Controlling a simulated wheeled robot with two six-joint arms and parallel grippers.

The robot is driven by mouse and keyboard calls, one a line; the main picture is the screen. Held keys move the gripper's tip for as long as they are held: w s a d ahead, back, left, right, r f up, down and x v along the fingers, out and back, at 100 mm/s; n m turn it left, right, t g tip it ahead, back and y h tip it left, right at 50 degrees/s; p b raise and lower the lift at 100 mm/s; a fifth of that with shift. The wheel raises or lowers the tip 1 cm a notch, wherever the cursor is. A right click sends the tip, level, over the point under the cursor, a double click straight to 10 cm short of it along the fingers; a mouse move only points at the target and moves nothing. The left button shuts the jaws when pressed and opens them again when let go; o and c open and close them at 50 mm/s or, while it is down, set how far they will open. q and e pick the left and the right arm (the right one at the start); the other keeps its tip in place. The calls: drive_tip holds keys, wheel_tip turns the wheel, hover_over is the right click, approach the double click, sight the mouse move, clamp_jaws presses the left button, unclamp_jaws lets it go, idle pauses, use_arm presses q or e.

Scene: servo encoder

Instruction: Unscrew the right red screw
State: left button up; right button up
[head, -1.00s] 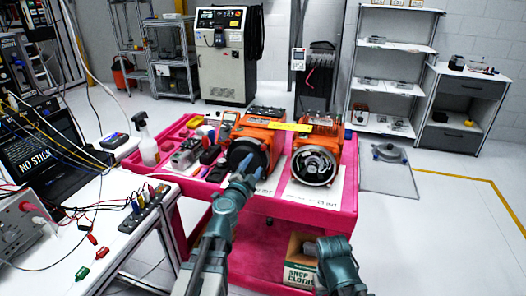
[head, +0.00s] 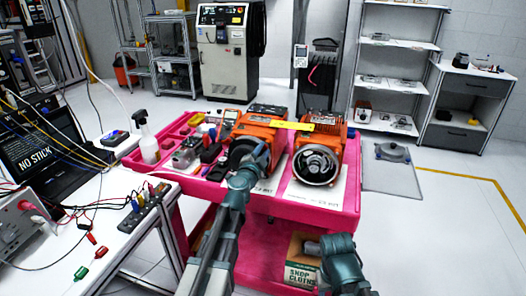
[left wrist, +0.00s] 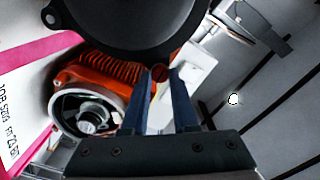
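Two orange servo motors stand side by side on the pink cart, the left motor (head: 262,128) and the right motor (head: 318,140). My left gripper (left wrist: 160,72) has its two blue fingers apart, beside the dark round housing (left wrist: 130,22) that fills the top of the left wrist view. A small red round piece, which looks like a red screw (left wrist: 160,77), shows between the fingertips; I cannot tell whether they touch it. In the head view my left wrist hides the fingers in front of the left motor. My right arm is low at the front; its fingers cannot be made out.
The pink cart (head: 290,208) holds a yellow tool (head: 292,125), white papers and a tray with small items. A shop cloths box (head: 301,262) sits on its lower shelf. A white bench (head: 112,222) with cables and a laptop is at left.

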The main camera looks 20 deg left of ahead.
use_arm(q)
clamp_jaws()
